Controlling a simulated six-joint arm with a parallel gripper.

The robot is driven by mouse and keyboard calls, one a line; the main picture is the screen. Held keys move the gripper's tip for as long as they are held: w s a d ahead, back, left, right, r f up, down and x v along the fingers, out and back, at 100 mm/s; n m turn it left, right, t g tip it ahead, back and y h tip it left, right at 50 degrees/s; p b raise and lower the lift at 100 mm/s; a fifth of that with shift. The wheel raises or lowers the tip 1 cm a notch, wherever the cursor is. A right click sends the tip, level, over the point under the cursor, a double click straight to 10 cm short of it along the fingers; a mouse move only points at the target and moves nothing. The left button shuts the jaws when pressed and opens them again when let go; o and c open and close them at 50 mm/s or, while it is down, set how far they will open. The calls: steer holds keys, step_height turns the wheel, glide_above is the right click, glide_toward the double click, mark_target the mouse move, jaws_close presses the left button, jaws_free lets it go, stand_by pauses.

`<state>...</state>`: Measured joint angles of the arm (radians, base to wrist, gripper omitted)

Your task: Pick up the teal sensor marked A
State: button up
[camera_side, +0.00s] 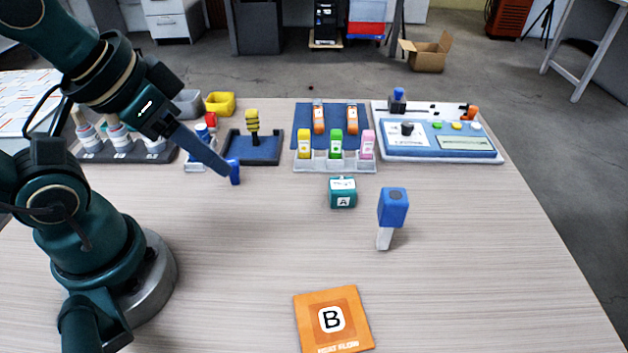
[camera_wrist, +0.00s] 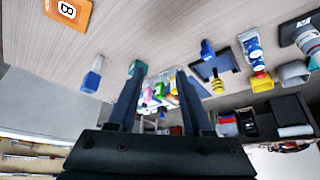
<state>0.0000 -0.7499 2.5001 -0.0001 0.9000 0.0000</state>
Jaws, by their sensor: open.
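The teal sensor marked A (camera_side: 343,193) is a small block with a white top, standing on the table in front of the rack of colored pieces. My gripper (camera_side: 232,172) is off to its left in the side view, clear of it. In the wrist view, the two fingers of my gripper (camera_wrist: 160,72) are apart with nothing held between them. A small teal and white patch beside the left fingertip may be the sensor, but the finger hides part of it.
A blue block on a white stem (camera_side: 393,208) stands right of the sensor. An orange card marked B (camera_side: 332,319) lies at the front. A rack (camera_side: 335,163), a black tray (camera_side: 253,150) and a control panel (camera_side: 440,145) line the back.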

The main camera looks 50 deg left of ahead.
steer(key=shift+o, duration=0.3)
steer(key=shift+o, duration=1)
